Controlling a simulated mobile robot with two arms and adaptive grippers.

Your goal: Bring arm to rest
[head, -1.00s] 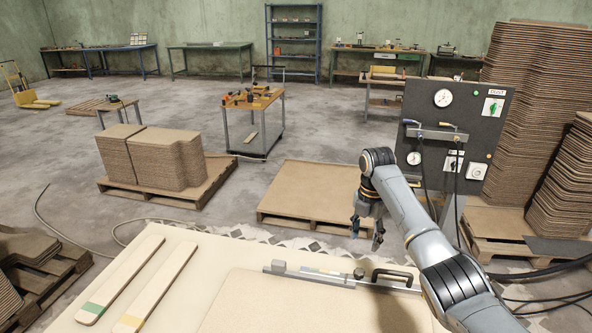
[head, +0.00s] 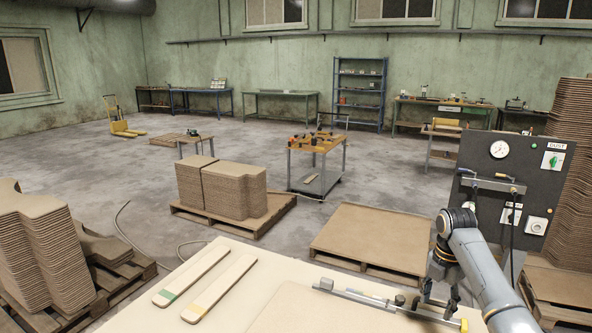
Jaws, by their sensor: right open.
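My right arm comes in from the lower right in the head view. My left arm and gripper are not in view.
Two flat boards, one with a green end (head: 192,278) and one with a yellow end (head: 221,286), lie on the worktable. Stacked curved boards (head: 38,253) stand at left.

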